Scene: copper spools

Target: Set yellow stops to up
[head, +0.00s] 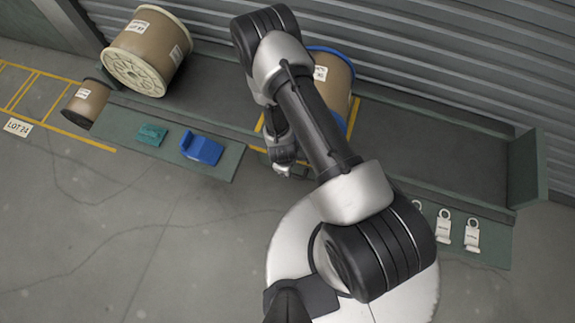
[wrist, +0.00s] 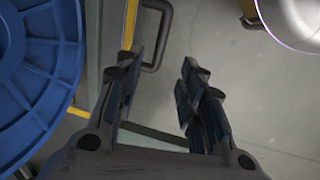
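A yellow bar (head: 354,116) stands at the right side of the blue-flanged spool (head: 335,80), and another yellow piece (head: 259,123) shows left of my arm. I cannot tell whether these are the stops or which position they are in. In the wrist view a yellow strip (wrist: 131,22) runs beside a grey loop handle (wrist: 158,42), just beyond the left fingertip. My gripper (head: 283,168) is low at the front of the rack; its fingers are apart with nothing between them in the wrist view (wrist: 158,68). The blue flange (wrist: 40,60) is left of it.
A large tan spool (head: 147,50) and a small dark-rimmed spool (head: 86,103) are at left. A blue block (head: 201,148) and a teal piece (head: 152,134) lie on the green ledge. Several pale ring-topped tags (head: 472,235) lie at right. The floor at front left is clear.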

